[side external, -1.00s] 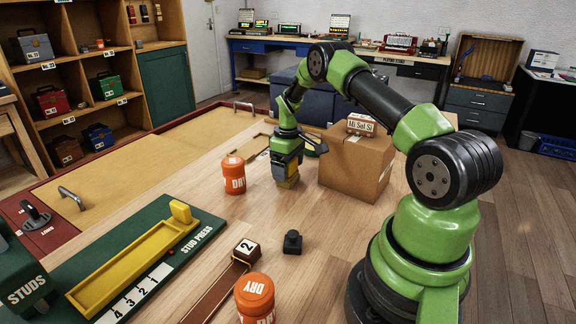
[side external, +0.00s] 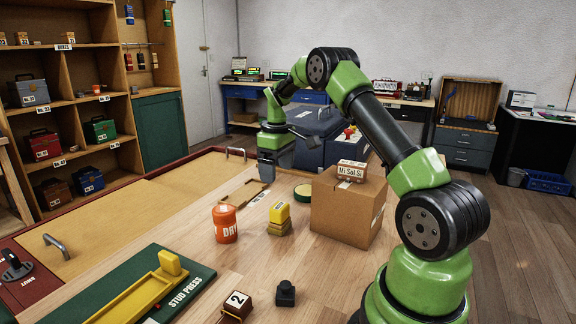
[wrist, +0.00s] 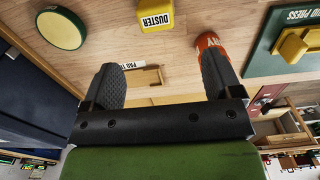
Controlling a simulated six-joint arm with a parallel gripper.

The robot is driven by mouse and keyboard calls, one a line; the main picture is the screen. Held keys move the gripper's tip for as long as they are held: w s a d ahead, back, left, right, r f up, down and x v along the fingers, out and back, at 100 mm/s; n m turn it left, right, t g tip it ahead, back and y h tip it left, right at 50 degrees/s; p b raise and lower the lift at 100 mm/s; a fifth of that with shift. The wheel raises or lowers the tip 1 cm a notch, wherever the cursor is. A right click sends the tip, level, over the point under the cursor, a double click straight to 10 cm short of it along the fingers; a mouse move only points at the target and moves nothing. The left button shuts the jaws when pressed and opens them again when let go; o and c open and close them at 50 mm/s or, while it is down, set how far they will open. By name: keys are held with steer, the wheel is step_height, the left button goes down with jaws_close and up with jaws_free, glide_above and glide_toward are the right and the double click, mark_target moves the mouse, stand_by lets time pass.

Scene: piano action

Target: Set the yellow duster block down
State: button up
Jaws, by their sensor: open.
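The yellow duster block (side external: 279,218) stands upright on the wooden bench between the orange DRY can and the cardboard box. Its DUSTER label shows in the wrist view (wrist: 156,16). My gripper (side external: 268,178) is raised behind the duster, above the far part of the bench, apart from it. In the wrist view my gripper's two dark fingers (wrist: 164,84) are spread wide with nothing between them.
The orange DRY can (side external: 224,223) stands left of the duster. The cardboard box (side external: 345,208) with the Mi Sol Si block (side external: 351,171) is to its right. The green stud press (side external: 170,285) is at front left.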

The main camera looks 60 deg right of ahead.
steer(key=s+a+r+m+t, duration=0.2)
steer(key=s+a+r+t, duration=0.15)
steer(key=a+r, duration=1.1)
steer(key=s+a+m+t+y, duration=0.1)
steer(key=s+a, duration=0.4)
steer(key=s, duration=0.3)
steer(key=s+a+m+t+y, duration=0.1)
steer(key=s+a+t, duration=0.1)
steer(key=s+a, duration=0.4)
steer(key=shift+s+a+r, duration=0.3)
steer(key=shift+s+r, duration=0.05)
steer(key=shift+s, duration=0.6)
